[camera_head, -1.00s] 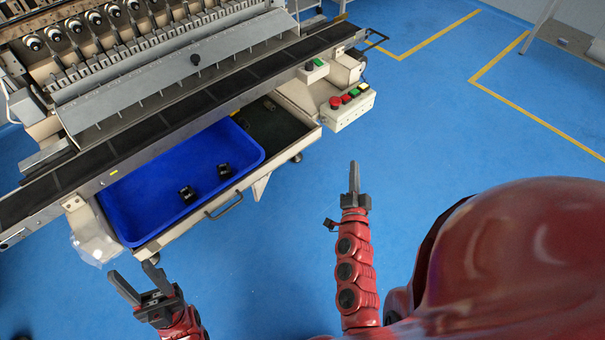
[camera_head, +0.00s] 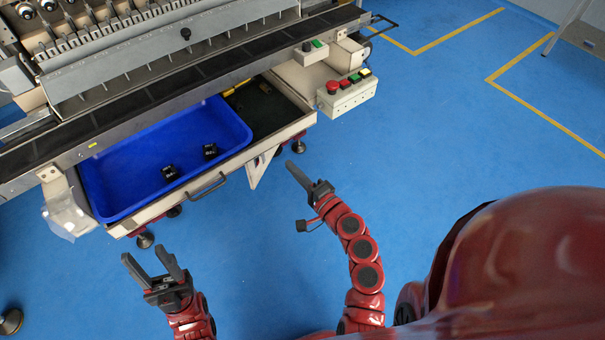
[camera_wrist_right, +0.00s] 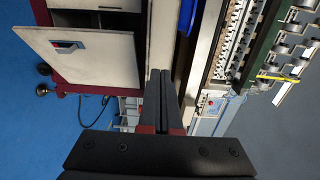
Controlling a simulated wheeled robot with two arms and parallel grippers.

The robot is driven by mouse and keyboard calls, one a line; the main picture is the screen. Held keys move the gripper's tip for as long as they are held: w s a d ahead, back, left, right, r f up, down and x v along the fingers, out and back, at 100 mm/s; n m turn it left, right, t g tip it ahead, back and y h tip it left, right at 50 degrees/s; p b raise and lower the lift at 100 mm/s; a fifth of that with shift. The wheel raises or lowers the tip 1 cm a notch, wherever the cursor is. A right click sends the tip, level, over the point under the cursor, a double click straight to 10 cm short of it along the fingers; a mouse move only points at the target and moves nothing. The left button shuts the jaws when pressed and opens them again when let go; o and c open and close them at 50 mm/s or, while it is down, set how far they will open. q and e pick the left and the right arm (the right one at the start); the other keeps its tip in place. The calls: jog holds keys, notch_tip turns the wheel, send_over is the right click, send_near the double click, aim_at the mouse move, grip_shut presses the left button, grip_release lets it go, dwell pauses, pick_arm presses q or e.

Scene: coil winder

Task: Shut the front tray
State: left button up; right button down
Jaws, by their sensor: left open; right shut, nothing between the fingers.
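The front tray (camera_head: 285,131) is pulled out from under the coil winder (camera_head: 150,75). It has a pale front wall with a dark bar handle (camera_head: 207,188). A blue bin (camera_head: 130,185) sits in its left part and holds two small black parts. My right gripper (camera_head: 297,172) is shut and empty, in front of the tray's right end and apart from it. In the right wrist view its closed fingers (camera_wrist_right: 160,100) point at the machine. My left gripper (camera_head: 152,262) is open and empty, in front of the tray's left end.
A control box with red, green and yellow buttons (camera_head: 348,94) juts out right of the tray. A clear plastic bag (camera_head: 68,212) hangs at the left. The right wrist view shows a pale cabinet door (camera_wrist_right: 85,60) standing open. The blue floor is free to the right.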

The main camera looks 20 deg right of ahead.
aim_at(248, 123)
jog(key=p+x, duration=0.1)
jog(key=x, duration=0.5)
jog(key=shift+w+r, duration=0.1)
jog(key=shift+w, duration=0.2)
jog(key=shift+w+a, duration=0.25)
jog(key=shift+w, duration=0.45)
jog(key=b+x, duration=0.2)
jog(key=x, duration=0.2)
jog(key=b+x, duration=0.2)
jog(key=x, duration=0.3)
jog(key=b+x, duration=0.2)
jog(key=x, duration=0.3)
jog(key=shift+w+f, duration=0.15)
jog(key=shift+f, duration=0.2)
jog(key=shift+w+a+b, duration=0.15)
jog(key=shift+w+b, duration=0.2)
jog(key=shift+b, duration=0.05)
jog(key=shift+w+r, duration=0.15)
jog(key=shift+r, duration=0.35)
